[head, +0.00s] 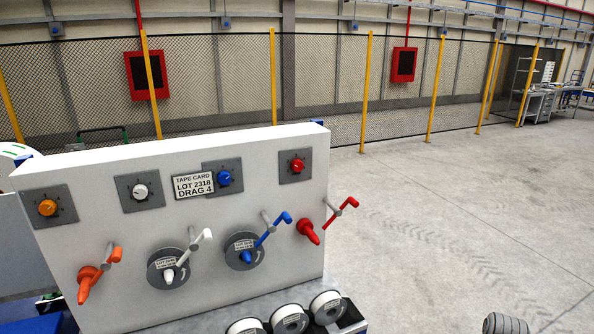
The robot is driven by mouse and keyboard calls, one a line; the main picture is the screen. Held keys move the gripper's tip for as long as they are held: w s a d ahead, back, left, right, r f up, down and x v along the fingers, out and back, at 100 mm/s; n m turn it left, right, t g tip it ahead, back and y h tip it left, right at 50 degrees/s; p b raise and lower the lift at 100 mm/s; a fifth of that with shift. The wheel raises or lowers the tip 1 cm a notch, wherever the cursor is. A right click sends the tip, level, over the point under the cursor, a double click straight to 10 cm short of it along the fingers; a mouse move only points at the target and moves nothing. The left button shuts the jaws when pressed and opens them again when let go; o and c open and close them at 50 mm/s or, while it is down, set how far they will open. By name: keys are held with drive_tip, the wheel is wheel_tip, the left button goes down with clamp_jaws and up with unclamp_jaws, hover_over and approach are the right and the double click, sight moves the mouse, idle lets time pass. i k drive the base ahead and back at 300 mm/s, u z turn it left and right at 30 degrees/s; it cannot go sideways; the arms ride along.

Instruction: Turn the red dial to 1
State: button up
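The red dial (297,165) is a small round knob on a dark grey square plate, at the upper right of a white upright panel (120,240) in the head view. Tick marks ring the knob, but they are too small to read, so I cannot tell which number it points to. Nothing touches the dial.
Orange (48,207), white (140,192) and blue (224,178) dials share the panel with a card (194,185) reading "TAPE CARD LOT 2318 DRAG 4". Coloured cones and cranks stick out below, including a red crank (342,212). Reels (289,319) stand in front.

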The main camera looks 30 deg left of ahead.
sight(297, 166)
drive_tip(key=u, duration=0.05)
drive_tip(key=k, duration=1.05)
drive_tip(key=u, duration=0.5)
drive_tip(key=i, duration=1.05)
